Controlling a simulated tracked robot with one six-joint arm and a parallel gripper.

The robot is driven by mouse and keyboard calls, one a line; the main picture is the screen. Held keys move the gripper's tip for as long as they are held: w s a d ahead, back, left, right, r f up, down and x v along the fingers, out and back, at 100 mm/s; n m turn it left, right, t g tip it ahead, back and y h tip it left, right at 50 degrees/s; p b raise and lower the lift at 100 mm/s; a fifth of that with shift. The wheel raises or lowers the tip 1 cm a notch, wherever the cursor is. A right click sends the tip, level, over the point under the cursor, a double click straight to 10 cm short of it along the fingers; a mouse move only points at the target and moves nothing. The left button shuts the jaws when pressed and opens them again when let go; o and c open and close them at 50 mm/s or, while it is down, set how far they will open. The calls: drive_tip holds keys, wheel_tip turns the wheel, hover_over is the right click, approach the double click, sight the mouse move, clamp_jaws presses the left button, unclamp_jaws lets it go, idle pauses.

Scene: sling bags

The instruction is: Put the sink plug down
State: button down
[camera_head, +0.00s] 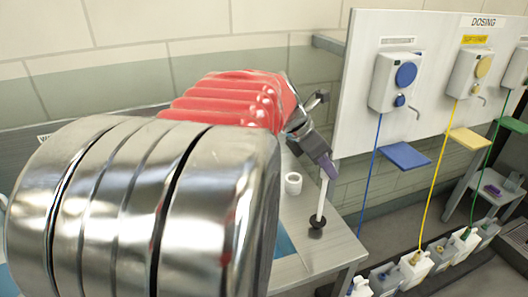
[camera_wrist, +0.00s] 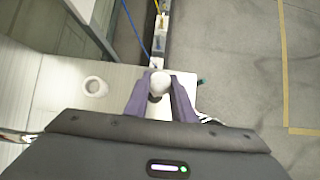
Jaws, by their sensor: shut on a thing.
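The sink plug has a long white handle (camera_head: 322,203) with a black round foot (camera_head: 317,222). My gripper (camera_head: 326,165) is shut on the top of the handle, which leans slightly. In the wrist view the pale rounded handle top (camera_wrist: 159,82) sits between the two purple fingers (camera_wrist: 158,97). The foot appears at the surface of the light grey counter (camera_head: 335,243), near its right edge; I cannot tell whether it touches. The foot is mostly hidden in the wrist view.
A white ring-shaped roll or cup (camera_head: 293,184) stands on the counter left of the plug; it also shows in the wrist view (camera_wrist: 95,87). A white dosing board (camera_head: 350,105) with dispensers is behind to the right. Several containers (camera_head: 415,268) stand low beyond the counter's right edge.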

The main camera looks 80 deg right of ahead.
drive_tip(key=c, duration=1.5)
unclamp_jaws()
drive_tip(key=v, duration=1.2)
drive_tip(key=shift+w, duration=0.1)
